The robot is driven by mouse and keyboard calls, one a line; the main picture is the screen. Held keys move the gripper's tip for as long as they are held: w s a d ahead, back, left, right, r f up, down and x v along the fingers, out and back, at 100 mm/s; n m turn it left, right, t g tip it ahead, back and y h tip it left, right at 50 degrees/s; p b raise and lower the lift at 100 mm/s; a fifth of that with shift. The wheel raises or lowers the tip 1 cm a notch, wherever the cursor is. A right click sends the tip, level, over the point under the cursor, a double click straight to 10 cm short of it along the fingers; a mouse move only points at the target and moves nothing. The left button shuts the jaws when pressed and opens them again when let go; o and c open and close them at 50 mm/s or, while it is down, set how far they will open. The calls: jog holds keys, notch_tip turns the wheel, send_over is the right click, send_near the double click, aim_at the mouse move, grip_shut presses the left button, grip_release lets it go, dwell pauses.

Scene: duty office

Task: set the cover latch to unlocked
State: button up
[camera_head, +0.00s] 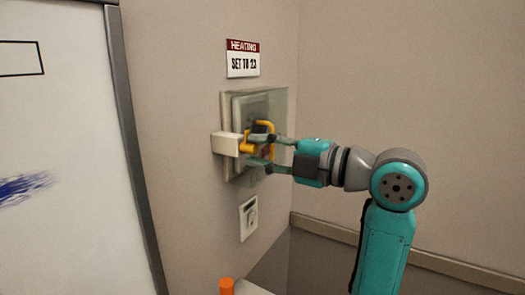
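A thermostat-like unit under a clear cover (279,105) is fixed on the wall. On its left side is a pale latch block (225,144) with a yellow part (246,146) reaching over the cover's front. My gripper (260,147) is at the cover's front, its fingers around or just in front of the yellow part. The two fingers stand apart, one above the other. I cannot tell whether they touch the yellow part. The fingers hide much of the unit and the latch's exact setting.
A sign (243,59) above reads "HEATING SET TO 23". A small wall plate (248,218) is below. A whiteboard (60,150) stands at left. An orange object (226,286) is at the bottom edge. The right wall is bare.

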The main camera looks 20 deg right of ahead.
jog(key=shift+d, duration=0.1)
jog(key=v, duration=1.2)
dwell(0.4)
